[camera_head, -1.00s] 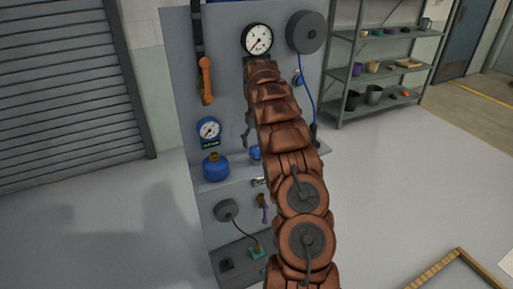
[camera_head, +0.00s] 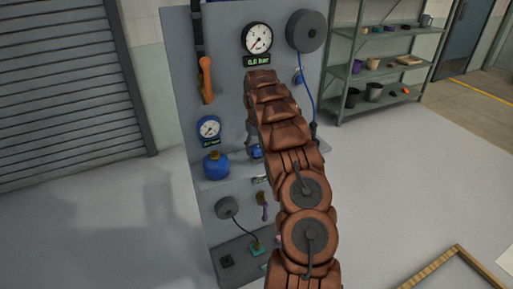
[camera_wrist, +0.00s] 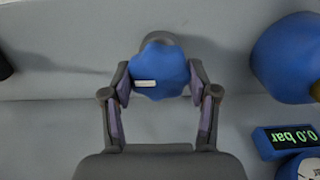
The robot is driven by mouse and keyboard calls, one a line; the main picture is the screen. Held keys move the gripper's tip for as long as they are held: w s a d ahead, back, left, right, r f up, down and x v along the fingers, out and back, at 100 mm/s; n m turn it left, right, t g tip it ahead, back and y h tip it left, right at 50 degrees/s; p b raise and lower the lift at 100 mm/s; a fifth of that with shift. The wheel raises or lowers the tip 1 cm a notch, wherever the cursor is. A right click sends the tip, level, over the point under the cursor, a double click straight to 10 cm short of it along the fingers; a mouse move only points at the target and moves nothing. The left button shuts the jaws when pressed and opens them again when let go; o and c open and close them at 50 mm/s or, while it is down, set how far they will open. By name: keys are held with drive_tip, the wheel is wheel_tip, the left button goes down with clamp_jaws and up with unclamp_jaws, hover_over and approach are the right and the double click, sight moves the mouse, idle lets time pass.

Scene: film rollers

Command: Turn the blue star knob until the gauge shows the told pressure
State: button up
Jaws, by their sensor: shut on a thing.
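The blue star knob (camera_wrist: 160,62) is in the upper middle of the wrist view, with a pale bar mark on its lower left. My gripper (camera_wrist: 159,84) is closed around it, one finger on each side.
A black-rimmed gauge (camera_head: 257,38) with a green display is higher on the panel (camera_head: 225,60). A blue rounded vessel (camera_head: 216,166) stands on the ledge below the blue gauge. A grey reel (camera_head: 305,31) with a blue cable is at upper right.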

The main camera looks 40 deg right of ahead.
drive_tip(key=c, duration=0.5)
drive_tip(key=shift+m+b, duration=0.3)
drive_tip(key=shift+b, duration=0.1)
drive_tip(key=shift+w+f+m+b, duration=0.1)
drive_tip(key=shift+f+m+b, duration=0.05)
drive_tip(key=shift+m+b, duration=0.8)
drive_tip(key=m+b, duration=0.2)
drive_tip(key=m, duration=0.1)
drive_tip(key=shift+m, duration=0.25)
drive_tip(key=m+b, duration=0.1)
drive_tip(key=m, duration=0.1)
drive_tip(key=m+b, duration=0.1)
drive_tip(key=m, duration=0.2)
drive_tip(key=shift+r+m+b, duration=0.2)
drive_tip(key=shift+m+b, duration=0.1)
drive_tip(key=shift+b, duration=0.1)
